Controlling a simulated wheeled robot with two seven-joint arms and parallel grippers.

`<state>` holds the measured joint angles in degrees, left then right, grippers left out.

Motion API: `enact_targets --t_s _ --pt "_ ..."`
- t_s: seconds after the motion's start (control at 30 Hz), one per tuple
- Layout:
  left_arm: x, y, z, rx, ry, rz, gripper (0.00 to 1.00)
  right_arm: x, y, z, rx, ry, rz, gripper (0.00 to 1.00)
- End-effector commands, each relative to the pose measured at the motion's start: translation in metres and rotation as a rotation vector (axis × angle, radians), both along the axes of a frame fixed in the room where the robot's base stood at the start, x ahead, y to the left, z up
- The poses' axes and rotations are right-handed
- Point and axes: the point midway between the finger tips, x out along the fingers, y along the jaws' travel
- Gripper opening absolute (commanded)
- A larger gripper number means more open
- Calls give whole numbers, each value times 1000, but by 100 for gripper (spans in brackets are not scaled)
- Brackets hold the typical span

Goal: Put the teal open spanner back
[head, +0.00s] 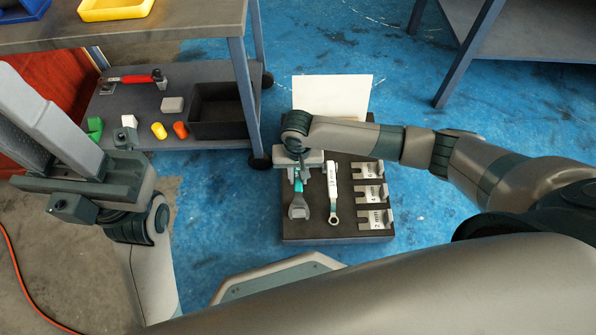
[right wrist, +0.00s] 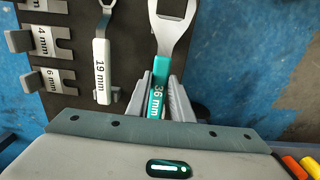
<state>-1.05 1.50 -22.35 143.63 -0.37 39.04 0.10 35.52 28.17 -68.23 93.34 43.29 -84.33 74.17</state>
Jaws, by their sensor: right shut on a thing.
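The teal open spanner (head: 298,201) has a silver open jaw and a teal handle. In the right wrist view, its handle (right wrist: 158,88) is labelled 36 mm. My right gripper (head: 301,172) is shut on that handle; its two grey fingers (right wrist: 158,100) flank it. The spanner is over the left part of a dark tool board (head: 350,228), jaw towards me, roughly parallel to a white 19 mm spanner (head: 333,190). I cannot tell whether it touches the board. My left gripper (head: 45,130) is at the left, far from the board; its finger gap is unclear.
Grey labelled holders (head: 370,194) line the board's right side. A white panel (head: 332,95) stands behind it. To the left, a trolley shelf (head: 110,115) carries a black bin (head: 215,112), a red-handled tool (head: 135,79) and small coloured pieces. Blue floor is clear right of the board.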

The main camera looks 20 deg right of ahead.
Motion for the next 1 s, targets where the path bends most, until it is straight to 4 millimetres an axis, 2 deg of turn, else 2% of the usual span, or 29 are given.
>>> enact_targets --t_s 0.23,1.0 --pt "0 0 0 0 -1 -2 30 0 0 -9 1 0 1 0" --pt "0 0 1 -4 -2 -2 30 0 0 -12 1 0 0 0"
